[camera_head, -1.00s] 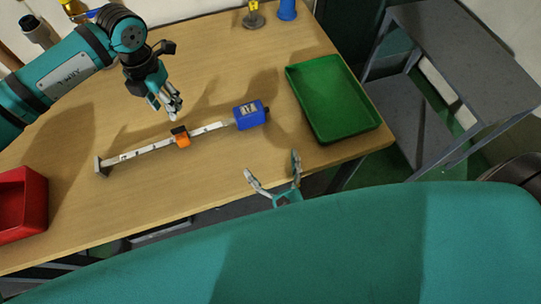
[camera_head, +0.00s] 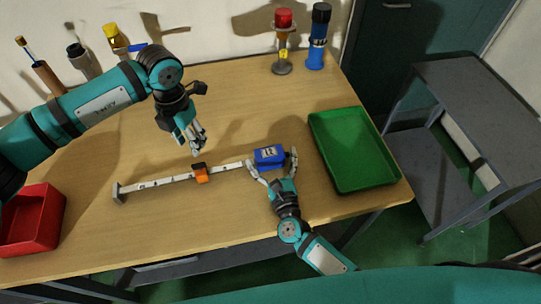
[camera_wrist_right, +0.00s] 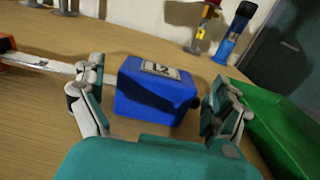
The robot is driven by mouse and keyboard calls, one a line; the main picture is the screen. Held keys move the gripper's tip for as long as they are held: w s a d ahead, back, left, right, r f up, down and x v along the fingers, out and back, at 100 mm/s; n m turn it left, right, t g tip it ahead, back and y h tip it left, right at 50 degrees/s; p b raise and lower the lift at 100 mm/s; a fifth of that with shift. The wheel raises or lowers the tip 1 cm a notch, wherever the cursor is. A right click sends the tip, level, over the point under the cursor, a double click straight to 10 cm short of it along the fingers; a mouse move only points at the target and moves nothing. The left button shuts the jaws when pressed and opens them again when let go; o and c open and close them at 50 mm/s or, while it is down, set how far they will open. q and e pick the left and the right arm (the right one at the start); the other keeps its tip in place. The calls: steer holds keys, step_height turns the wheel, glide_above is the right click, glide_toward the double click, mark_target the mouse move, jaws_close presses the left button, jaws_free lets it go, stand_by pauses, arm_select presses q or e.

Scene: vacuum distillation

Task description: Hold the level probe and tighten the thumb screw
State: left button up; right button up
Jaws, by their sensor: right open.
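The level probe lies on the table as a long white marked bar (camera_head: 148,185) with a blue box-shaped head (camera_head: 268,153) at its right end. An orange block with a black top (camera_head: 200,173) sits along the bar; the thumb screw itself is too small to make out. My right gripper (camera_head: 272,160) is open, its fingers on either side of the blue head. In the right wrist view the blue head (camera_wrist_right: 155,92) stands between the spread fingers (camera_wrist_right: 160,100), with a gap at the right. My left gripper (camera_head: 198,145) hangs above the orange block, its finger opening unclear.
A green tray (camera_head: 372,188) lies right of the probe. A red bin (camera_head: 58,240) stands at the front left. Bottles and tools, including a blue bottle (camera_head: 318,40) and a red-topped stand (camera_head: 283,45), line the back. A grey cart (camera_head: 475,95) stands at the right.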

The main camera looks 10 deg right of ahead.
steer(key=shift+w, duration=0.6)
